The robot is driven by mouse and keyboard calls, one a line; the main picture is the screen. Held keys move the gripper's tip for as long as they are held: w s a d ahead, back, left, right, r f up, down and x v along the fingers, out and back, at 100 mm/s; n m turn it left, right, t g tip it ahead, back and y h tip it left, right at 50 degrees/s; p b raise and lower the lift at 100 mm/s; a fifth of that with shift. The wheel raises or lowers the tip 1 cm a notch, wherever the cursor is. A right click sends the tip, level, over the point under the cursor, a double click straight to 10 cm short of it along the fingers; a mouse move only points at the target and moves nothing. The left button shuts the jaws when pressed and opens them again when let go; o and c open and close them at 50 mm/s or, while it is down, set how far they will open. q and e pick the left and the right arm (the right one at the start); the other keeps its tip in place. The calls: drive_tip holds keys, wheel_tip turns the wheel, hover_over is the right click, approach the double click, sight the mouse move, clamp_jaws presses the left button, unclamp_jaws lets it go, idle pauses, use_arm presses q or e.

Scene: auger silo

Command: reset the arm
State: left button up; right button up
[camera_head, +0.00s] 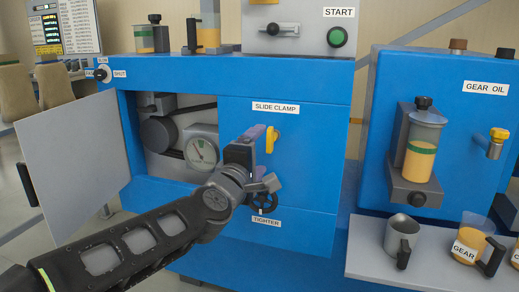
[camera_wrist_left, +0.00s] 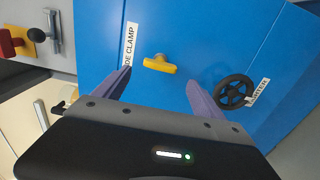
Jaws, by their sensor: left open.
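My left arm comes in from the lower left in the head view. Its gripper (camera_head: 260,138) is held in front of the blue cabinet (camera_head: 300,222), just below the SLIDE CLAMP label (camera_head: 275,108). In the left wrist view the two purple fingers (camera_wrist_left: 158,78) are spread apart with nothing between them. The yellow slide clamp knob (camera_wrist_left: 159,64) lies beyond the fingertips, and it also shows in the head view (camera_head: 275,138) beside the fingers. The black TIGHTER handwheel (camera_wrist_left: 233,92) is beyond the other finger; the wrist partly covers it in the head view. My right gripper is out of view.
At the right, a grey shelf (camera_head: 375,263) holds a metal cup (camera_head: 401,235) and a GEAR jug (camera_head: 470,240) below a second blue cabinet (camera_head: 463,130).

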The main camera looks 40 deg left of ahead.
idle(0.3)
